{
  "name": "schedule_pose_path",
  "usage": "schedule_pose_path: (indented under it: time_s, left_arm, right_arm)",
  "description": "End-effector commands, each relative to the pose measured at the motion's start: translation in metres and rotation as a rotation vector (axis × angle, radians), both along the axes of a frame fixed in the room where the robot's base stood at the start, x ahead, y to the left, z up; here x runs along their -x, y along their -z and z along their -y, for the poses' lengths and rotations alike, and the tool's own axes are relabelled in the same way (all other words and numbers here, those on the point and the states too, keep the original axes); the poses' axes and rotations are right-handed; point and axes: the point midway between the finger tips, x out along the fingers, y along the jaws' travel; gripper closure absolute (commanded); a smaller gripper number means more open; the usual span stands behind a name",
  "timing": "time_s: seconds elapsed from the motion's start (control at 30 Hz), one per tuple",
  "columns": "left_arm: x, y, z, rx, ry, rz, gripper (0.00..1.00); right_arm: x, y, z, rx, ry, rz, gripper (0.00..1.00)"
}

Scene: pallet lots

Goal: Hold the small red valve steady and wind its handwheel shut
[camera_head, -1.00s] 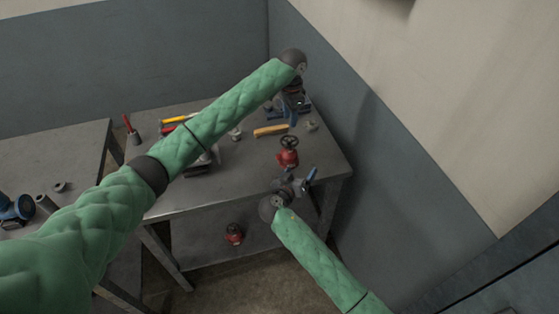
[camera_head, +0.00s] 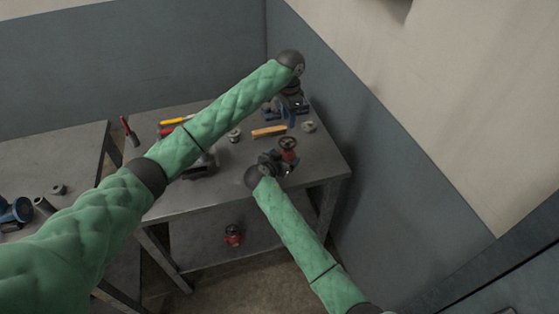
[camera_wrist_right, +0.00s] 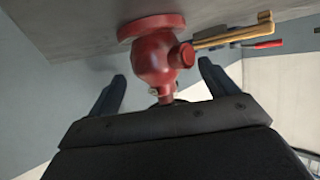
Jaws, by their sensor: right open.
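A red valve (camera_head: 289,155) with a dark handwheel (camera_head: 288,143) on top stands upright on the table, near its right front. My right gripper (camera_head: 280,163) is beside it, low at its front. In the right wrist view the red valve body (camera_wrist_right: 155,62) shows between the two spread blue fingers of the right gripper (camera_wrist_right: 161,87), with gaps on both sides. The handwheel is hidden there. My left gripper (camera_head: 281,113) hangs over the back right of the table, behind the valve, its blue fingers apart and nothing visible between them.
A second red valve (camera_head: 233,235) sits on the lower shelf. A yellow-brown bar (camera_head: 269,131), a small round metal part (camera_head: 309,127) and several tools lie on the table (camera_head: 240,178). A wall (camera_head: 400,170) stands close on the right. A second table (camera_head: 50,160) is at left.

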Motion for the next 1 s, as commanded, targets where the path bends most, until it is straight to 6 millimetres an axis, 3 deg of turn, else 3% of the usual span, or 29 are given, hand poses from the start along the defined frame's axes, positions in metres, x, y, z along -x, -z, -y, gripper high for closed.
schedule_pose_path:
  time_s: [0.3, 0.63, 1.0]
  left_arm:
    - [0.0, 0.0, 0.0, 0.0, 0.0, 0.0, 0.64]
    - [0.0, 0.0, 0.0, 0.0, 0.0, 0.0, 0.64]
    - [0.0, 0.0, 0.0, 0.0, 0.0, 0.0, 0.64]
  right_arm:
    - [-0.025, 0.011, 0.012, 0.001, 0.0, 0.0, 0.15]
    - [-0.027, 0.013, 0.014, 0.001, 0.0, 0.0, 0.15]
    - [-0.027, 0.014, 0.014, 0.002, 0.0, -0.002, 0.86]
